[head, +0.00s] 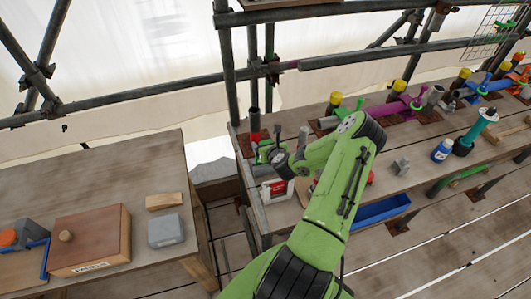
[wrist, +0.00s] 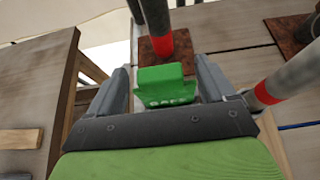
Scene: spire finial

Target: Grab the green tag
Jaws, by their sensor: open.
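The green tag (wrist: 166,86) shows in the wrist view, with pale lettering on its lower front that I cannot read surely. It sits in front of the foot of a post with a red band (wrist: 172,44), over a rusty base plate (wrist: 150,56). My gripper (wrist: 165,84) is open, with one grey finger on each side of the tag. I cannot tell whether either finger touches it. In the head view my arm's end is by the left end of the plank bench, and I cannot surely tell the tag from my own green parts there.
A second tube with a red band (wrist: 275,88) leans close to the right finger. In the head view a white and red box (head: 277,191) is just below my wrist. A blue tray (head: 382,210) lies right of my arm. A wooden box (head: 90,240) is on the left table.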

